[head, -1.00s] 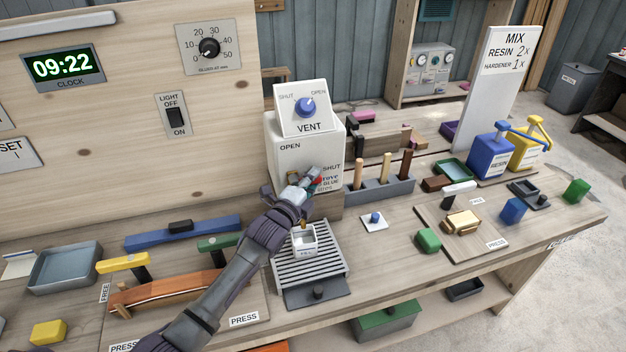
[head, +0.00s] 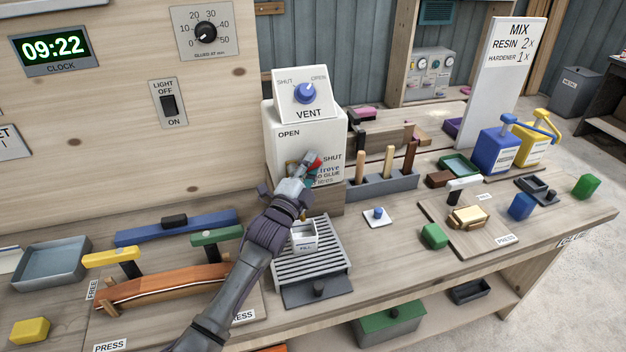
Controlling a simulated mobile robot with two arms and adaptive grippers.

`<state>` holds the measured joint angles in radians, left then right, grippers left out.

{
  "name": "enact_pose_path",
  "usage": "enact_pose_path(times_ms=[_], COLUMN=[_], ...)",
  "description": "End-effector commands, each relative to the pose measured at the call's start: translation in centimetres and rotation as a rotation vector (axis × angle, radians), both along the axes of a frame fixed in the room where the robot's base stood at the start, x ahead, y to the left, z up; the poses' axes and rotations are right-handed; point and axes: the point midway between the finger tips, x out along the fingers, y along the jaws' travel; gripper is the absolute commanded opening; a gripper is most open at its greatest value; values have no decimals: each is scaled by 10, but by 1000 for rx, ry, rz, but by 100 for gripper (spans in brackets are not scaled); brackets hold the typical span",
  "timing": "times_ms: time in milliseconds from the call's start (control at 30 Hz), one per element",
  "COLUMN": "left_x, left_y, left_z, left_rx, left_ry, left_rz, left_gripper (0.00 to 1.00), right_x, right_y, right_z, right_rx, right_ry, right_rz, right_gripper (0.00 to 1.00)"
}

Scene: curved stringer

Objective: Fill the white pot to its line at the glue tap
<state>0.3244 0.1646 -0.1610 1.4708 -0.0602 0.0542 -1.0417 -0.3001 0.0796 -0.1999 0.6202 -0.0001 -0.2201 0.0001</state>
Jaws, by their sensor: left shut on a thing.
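The glue tap is a white box (head: 290,145) lettered for glue, with OPEN at its upper left and SHUT at its right. My left gripper (head: 308,169) is at its front, shut on the red tap lever (head: 315,161). The lever lies nearer the SHUT label than the OPEN label. The white pot (head: 304,246), marked FILL, stands upright on a slatted grey drip tray (head: 333,261) below. My wrist covers the spout and part of the pot. I cannot make out its line or the glue level. My right gripper is not in view.
A VENT panel with a blue knob (head: 305,93) tops the box. A rack of wooden-handled tools (head: 378,186) stands right of it. A curved brown stringer (head: 165,287) lies in a press at left. A blue-knobbed white plate (head: 377,223) lies right of the tray.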

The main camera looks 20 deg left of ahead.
Motion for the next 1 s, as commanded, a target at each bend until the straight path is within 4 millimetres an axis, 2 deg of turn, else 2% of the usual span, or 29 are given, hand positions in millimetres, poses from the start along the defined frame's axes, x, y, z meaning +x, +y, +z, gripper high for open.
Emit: enact_pose_path(times_ms=[33,100,400,633,1000], left_x=[0,-1,-3,-4,-5], left_y=[0,1,5,7,7], left_z=[-7,-5,6,11,13], left_rx=[-35,-82,-235,-292,-307], left_ry=[-23,-53,-156,-194,-203], left_rz=[1,1,0,1,0], left_gripper=[0,0,0,0,0], right_x=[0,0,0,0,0], right_y=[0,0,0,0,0], right_z=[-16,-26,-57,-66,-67], right_rx=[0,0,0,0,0], right_ry=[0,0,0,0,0], right_rz=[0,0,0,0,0], right_gripper=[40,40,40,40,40])
